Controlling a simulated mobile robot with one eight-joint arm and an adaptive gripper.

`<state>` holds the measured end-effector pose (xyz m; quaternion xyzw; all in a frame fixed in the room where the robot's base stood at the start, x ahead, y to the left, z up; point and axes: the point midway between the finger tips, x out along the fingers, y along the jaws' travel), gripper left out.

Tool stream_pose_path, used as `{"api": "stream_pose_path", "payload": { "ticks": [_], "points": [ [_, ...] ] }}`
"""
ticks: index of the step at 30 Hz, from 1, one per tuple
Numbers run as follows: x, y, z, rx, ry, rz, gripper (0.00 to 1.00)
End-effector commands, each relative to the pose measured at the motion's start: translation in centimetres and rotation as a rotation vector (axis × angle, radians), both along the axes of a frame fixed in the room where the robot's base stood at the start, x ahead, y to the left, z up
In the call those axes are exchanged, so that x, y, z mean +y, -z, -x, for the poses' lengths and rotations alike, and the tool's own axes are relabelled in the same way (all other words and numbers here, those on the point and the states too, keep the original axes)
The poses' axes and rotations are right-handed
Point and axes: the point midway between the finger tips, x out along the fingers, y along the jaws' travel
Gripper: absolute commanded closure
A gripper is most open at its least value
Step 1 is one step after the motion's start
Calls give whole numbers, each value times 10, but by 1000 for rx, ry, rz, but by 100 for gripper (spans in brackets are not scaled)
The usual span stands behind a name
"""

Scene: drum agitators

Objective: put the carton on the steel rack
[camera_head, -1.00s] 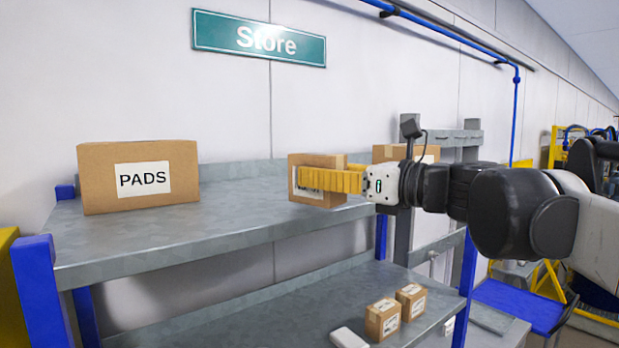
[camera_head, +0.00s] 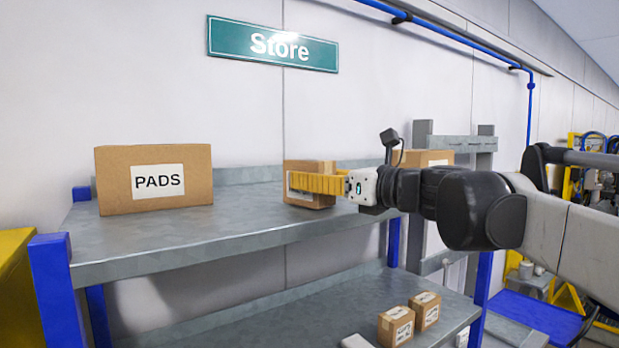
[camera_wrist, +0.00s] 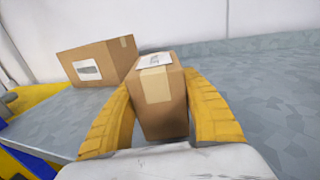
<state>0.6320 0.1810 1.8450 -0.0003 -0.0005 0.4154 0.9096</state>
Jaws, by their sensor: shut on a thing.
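My gripper (camera_head: 318,184) has its yellow fingers shut on a small brown carton (camera_head: 310,166). In the wrist view the carton (camera_wrist: 160,100) sits between the two fingers, with tape and a white label on it. The carton is at the upper shelf of the steel rack (camera_head: 180,243), a grey shelf on blue posts. It looks at or just above the shelf surface; I cannot tell whether it touches. The finger in front hides part of the carton's face in the head view.
A larger PADS box (camera_head: 153,180) stands on the shelf to the left. Another box (camera_head: 425,158) is behind my arm at the right. Two small boxes (camera_head: 396,326) sit on the lower shelf. The shelf between the PADS box and the carton is clear.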

Motion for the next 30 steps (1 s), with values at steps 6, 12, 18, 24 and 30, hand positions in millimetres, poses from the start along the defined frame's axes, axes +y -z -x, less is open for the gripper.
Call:
{"api": "stream_pose_path", "payload": {
  "ticks": [6, 12, 18, 24, 30],
  "points": [
    [0, 1, 0, 0, 0, 0, 88],
    [0, 1, 0, 0, 0, 0, 28],
    [0, 1, 0, 0, 0, 0, 28],
    [-8, 1, 5, 0, 2, 0, 28],
    [-39, 1, 31, 0, 6, 0, 28]
  ]
}}
